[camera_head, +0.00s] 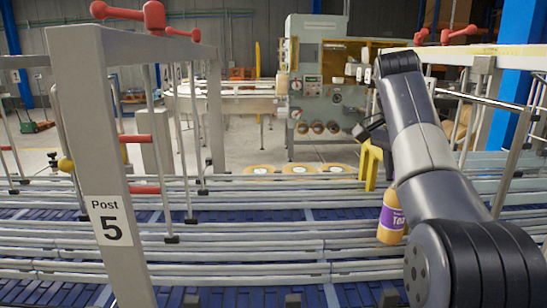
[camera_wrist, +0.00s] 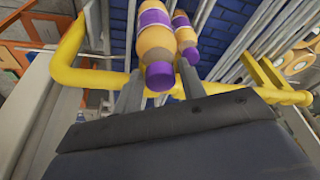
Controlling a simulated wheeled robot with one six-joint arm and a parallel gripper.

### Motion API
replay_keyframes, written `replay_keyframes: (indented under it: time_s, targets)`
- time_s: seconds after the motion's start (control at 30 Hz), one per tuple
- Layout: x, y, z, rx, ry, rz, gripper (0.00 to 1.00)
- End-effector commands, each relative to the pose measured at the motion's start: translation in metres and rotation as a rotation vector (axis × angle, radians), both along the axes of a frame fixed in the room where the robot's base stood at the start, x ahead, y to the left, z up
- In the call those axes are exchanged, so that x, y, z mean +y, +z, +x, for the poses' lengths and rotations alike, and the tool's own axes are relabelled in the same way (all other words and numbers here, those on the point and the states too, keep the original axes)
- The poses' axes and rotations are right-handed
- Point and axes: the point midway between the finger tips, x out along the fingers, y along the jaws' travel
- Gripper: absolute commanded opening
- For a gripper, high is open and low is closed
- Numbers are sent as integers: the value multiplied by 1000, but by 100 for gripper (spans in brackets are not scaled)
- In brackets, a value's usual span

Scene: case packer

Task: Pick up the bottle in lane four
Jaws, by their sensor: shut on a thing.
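In the wrist view, an orange bottle (camera_wrist: 155,40) with a purple cap and purple label stands between the two fingers of my gripper (camera_wrist: 160,88), which is shut on it. A second bottle (camera_wrist: 184,33) of the same kind is just right of and behind it. In the head view, one orange bottle (camera_head: 391,215) with a purple "Tea" label stands upright at the lane rails, partly hidden by my arm. I cannot tell which of the two it is. No lane four label is readable.
A grey post (camera_head: 92,150) marked "Post 5" rises at left. Long metal guide rails (camera_head: 250,228) run over blue conveyor lanes (camera_head: 250,297). A yellow bar (camera_wrist: 75,75) crosses near my gripper. A beige machine (camera_head: 318,90) stands behind.

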Motion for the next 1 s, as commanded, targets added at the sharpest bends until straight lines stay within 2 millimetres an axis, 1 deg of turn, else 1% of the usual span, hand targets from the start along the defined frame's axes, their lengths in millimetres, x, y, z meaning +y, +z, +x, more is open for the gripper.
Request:
replay_keyframes:
  time_s: [0.43, 0.57, 0.77, 1.0]
  targets:
    - [0, 1, 0, -3, 1, -1, 16]
    - [0, 0, -3, -3, 0, -1, 16]
    - [1, 0, -17, -3, 0, -1, 16]
    - [2, 1, -42, -3, 0, -1, 16]
